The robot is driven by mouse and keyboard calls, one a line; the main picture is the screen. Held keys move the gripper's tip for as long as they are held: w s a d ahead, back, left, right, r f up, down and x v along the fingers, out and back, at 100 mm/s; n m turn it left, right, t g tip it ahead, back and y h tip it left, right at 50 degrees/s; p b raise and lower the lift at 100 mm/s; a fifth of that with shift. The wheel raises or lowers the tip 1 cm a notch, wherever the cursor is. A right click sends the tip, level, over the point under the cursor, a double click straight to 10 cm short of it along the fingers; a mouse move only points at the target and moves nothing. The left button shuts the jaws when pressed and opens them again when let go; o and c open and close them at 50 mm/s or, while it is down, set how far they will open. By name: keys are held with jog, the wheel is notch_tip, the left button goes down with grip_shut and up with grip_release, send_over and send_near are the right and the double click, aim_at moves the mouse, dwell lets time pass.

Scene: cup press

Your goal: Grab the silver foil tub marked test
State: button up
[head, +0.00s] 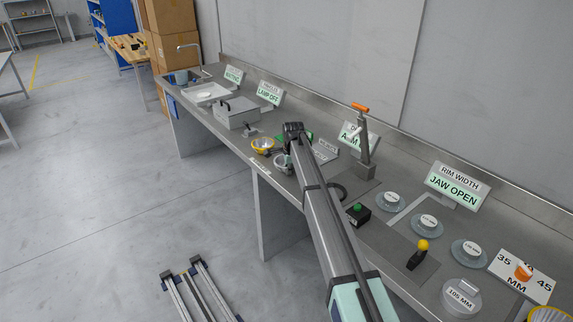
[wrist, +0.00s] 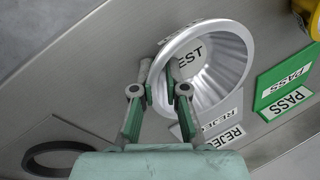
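The silver foil tub (wrist: 228,66) has ribbed inner walls and a white label on its floor, on which "EST" shows; my right finger hides part of the label. In the head view the tub (head: 281,168) is at the front edge of the bench, partly behind my arm. My gripper (wrist: 159,66) is at the tub's near left side in the wrist view, one finger outside the rim and the other over the opening. The fingertips stand apart with the rim between them. I cannot tell whether either touches the wall.
A yellow tub (head: 263,145) stands close by the silver one. A dark ring (wrist: 58,157) lies on the bench. A lever press (head: 365,150) stands to the right.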

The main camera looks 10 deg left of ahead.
grip_shut()
jog(key=shift+r, duration=0.1)
